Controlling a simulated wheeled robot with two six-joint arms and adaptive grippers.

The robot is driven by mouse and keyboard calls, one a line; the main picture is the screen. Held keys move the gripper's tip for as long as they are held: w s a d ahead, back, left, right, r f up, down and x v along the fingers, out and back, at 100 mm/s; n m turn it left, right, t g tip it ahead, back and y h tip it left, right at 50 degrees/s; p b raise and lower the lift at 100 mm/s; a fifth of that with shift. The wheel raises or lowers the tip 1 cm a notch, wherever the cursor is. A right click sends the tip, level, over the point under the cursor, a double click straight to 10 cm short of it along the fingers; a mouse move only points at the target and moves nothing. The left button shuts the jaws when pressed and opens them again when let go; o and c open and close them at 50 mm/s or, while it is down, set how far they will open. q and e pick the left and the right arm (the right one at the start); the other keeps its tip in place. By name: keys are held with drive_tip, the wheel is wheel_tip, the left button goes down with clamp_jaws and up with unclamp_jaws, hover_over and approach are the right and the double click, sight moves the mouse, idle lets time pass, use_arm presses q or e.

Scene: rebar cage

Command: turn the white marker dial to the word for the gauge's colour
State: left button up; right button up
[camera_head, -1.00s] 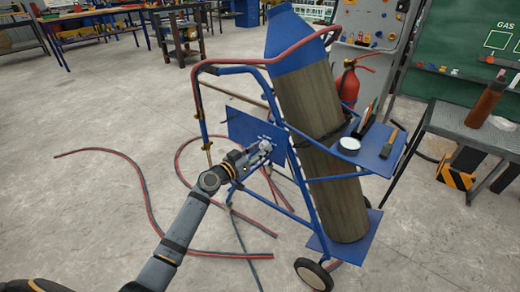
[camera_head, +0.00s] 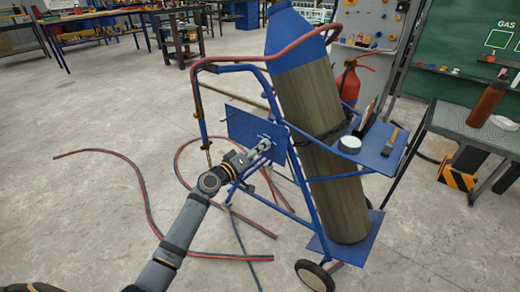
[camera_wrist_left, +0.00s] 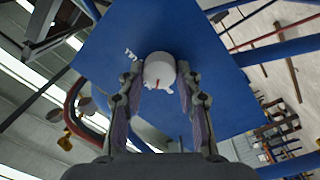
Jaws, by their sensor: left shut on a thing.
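The white marker dial (camera_wrist_left: 159,70) is a round white knob with a short red mark. It sits on the blue panel (camera_wrist_left: 215,55), which is fixed to the blue cylinder trolley and also shows in the head view (camera_head: 240,124). My left gripper (camera_wrist_left: 164,82) is shut on the dial, one finger at each side; in the head view it (camera_head: 266,146) reaches the panel's lower right. White letters (camera_wrist_left: 130,54) show beside the dial, too small to read; other words are partly hidden by the fingers. I cannot make out the gauge. My right gripper is not in view.
A tall gas cylinder (camera_head: 330,150) with a blue top leans in the trolley. The trolley shelf (camera_head: 375,156) holds a white round item (camera_head: 350,143) and a brush-like tool. Red and dark hoses (camera_head: 147,200) lie on the floor. A grey table (camera_head: 455,120) stands at right.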

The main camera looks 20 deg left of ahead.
use_arm(q)
drive_tip(key=n, duration=0.4)
drive_tip(key=shift+f+n, duration=0.1)
drive_tip(key=shift+n, duration=0.2)
idle(0.4)
drive_tip(key=o, duration=1.1)
drive_tip(key=shift+o, duration=0.2)
drive_tip(key=v, duration=1.2)
drive_tip(key=shift+y, duration=0.3)
drive_tip(key=shift+s+d, duration=0.1)
